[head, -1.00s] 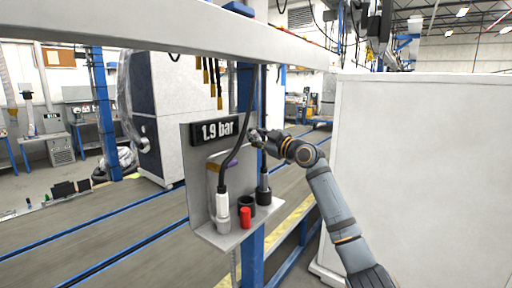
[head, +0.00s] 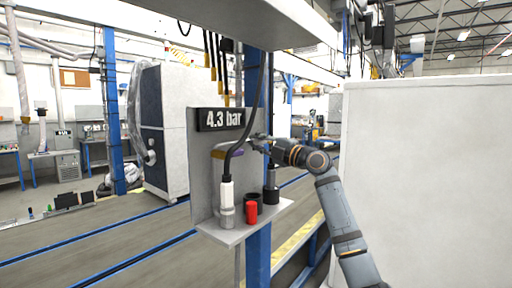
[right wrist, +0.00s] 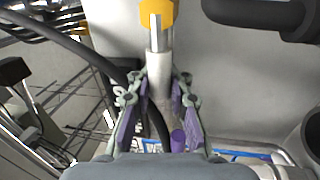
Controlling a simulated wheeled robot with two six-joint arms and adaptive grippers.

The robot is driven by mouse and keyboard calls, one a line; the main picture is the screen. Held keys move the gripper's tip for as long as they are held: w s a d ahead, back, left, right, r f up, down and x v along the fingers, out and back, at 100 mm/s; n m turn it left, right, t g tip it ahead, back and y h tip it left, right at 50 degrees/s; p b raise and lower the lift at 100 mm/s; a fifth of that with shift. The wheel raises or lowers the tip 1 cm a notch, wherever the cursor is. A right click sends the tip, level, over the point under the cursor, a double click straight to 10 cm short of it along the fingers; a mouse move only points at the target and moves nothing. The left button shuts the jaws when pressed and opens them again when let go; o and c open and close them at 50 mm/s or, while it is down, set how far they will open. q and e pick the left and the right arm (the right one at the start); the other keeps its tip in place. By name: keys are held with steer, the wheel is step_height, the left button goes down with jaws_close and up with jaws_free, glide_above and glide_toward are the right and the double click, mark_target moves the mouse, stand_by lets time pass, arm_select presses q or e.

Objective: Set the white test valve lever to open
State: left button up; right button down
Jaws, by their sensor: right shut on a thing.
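The white test valve lever (right wrist: 159,77) shows in the right wrist view as a pale bar below a silver stem and a yellow part (right wrist: 156,14). My right gripper (right wrist: 157,100) is shut on it, with a purple-padded finger on each side. In the head view the right gripper (head: 258,143) is at the right edge of the grey panel (head: 203,180), below the display (head: 221,119), which reads 4.3 bar. The lever itself cannot be made out clearly there. My left gripper is out of view.
The panel's shelf (head: 238,236) holds a white connector (head: 227,195) with a black cable, a red cylinder (head: 251,212) and dark cylindrical parts (head: 271,185). A white beam runs overhead. A large white box (head: 430,180) stands right of my arm.

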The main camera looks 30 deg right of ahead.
steer(key=shift+f+n+b, duration=0.3)
steer(key=shift+f+n, duration=0.15)
steer(key=shift+n, duration=0.05)
steer(key=c, duration=1.5)
jaws_free()
steer(key=shift+s, duration=0.1)
steer(key=shift+c, duration=0.2)
steer(key=shift+o, duration=1.4)
steer(key=shift+s+d+r, duration=0.1)
steer(key=shift+r, duration=0.1)
steer(key=v, duration=1.2)
steer(key=shift+d, duration=0.1)
